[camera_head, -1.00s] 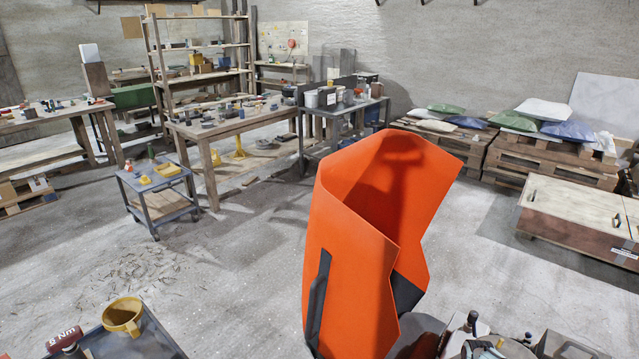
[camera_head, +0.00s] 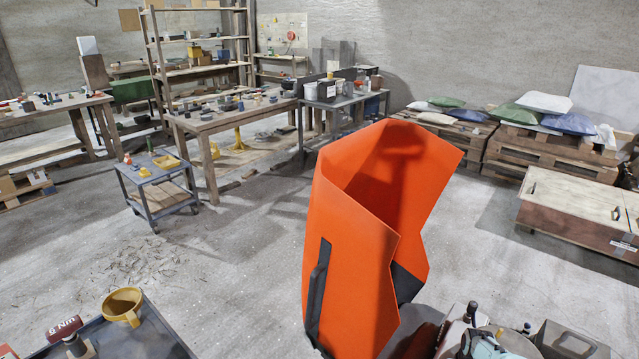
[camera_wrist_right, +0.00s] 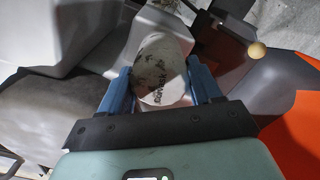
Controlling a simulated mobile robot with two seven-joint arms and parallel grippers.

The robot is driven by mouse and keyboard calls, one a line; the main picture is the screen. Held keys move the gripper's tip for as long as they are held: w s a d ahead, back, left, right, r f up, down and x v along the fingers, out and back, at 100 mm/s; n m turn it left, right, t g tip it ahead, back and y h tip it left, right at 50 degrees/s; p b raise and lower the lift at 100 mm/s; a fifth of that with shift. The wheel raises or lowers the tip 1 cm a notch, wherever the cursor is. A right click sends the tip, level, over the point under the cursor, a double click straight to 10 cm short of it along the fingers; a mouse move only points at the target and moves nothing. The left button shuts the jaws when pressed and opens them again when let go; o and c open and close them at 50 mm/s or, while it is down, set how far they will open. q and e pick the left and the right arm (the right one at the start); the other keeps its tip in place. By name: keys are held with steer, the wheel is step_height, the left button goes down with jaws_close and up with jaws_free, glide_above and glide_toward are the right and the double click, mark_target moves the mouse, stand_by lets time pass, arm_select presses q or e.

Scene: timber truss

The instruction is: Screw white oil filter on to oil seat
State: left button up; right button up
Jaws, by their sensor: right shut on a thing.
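The white oil filter (camera_wrist_right: 160,72) shows in the right wrist view as a pale round thing with dark lettering. My right gripper (camera_wrist_right: 162,80) has its two blue fingers on either side of it and is shut on it. Grey surfaces lie beyond and around the filter. I cannot make out the oil seat, nor whether the filter touches anything. My left gripper is in neither current view.
A tall orange folded panel (camera_head: 352,250) stands in the middle foreground. Cluttered grey parts (camera_head: 500,340) fill the lower right. Beyond are a trolley (camera_head: 160,190), benches and pallets.

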steer(key=shift+s+f+m, duration=0.15)
steer(key=shift+f+m, duration=0.05)
steer(key=shift+m, duration=0.8)
steer(key=shift+c, duration=0.7)
steer(key=m, duration=0.4)
steer(key=m+p, duration=0.1)
steer(key=m, duration=0.4)
steer(key=shift+r+p, duration=0.1)
steer(key=shift+p, duration=0.2)
steer(key=shift+m, duration=0.3)
steer(key=o, duration=1.7)
